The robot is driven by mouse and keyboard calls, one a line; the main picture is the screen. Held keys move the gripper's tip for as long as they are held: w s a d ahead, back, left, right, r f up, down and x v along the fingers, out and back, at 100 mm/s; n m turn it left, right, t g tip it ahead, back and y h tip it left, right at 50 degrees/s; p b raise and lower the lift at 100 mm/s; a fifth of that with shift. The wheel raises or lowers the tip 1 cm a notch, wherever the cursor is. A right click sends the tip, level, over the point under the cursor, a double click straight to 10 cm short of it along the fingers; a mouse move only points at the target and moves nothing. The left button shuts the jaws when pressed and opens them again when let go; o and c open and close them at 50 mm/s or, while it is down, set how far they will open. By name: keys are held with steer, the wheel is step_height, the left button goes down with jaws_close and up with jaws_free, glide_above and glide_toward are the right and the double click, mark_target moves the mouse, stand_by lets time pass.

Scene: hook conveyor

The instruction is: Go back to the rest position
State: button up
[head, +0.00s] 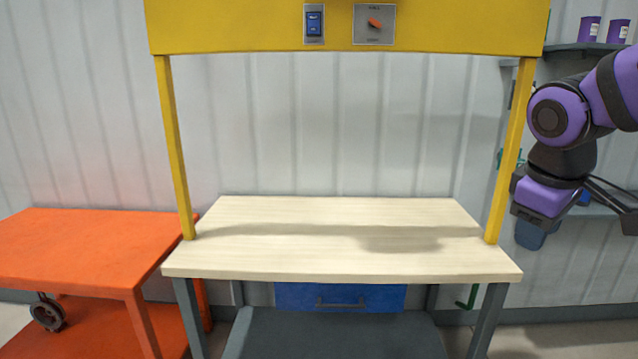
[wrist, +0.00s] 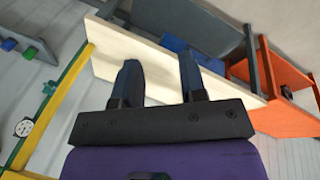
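My gripper (wrist: 159,66) shows in the wrist view with its two dark fingers apart and nothing between them. Beyond the fingers is the pale top of the workbench (wrist: 131,53), seen tilted. In the head view my purple and black arm is folded at the right edge, to the right of the yellow frame's right post. The fingertips are not clear there. The workbench (head: 335,262) stands in the middle of the head view with a bare top. My arm is clear of it in the picture.
A yellow frame (head: 240,30) stands over the bench, with a blue rocker switch (head: 314,24) and a red-knobbed panel (head: 374,24). An orange cart (head: 70,245) stands at the left. Purple cans (head: 589,29) sit on a shelf (head: 578,47) at the right. A blue drawer (head: 340,297) is under the bench.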

steer(key=s+a+r+m+t+y, duration=0.1)
steer(key=s+r+m+t+y, duration=0.1)
steer(key=s+m, duration=0.4)
steer(key=shift+s+a+r+t, duration=0.15)
steer(key=shift+s+t, duration=0.15)
steer(key=shift+s, duration=2.25)
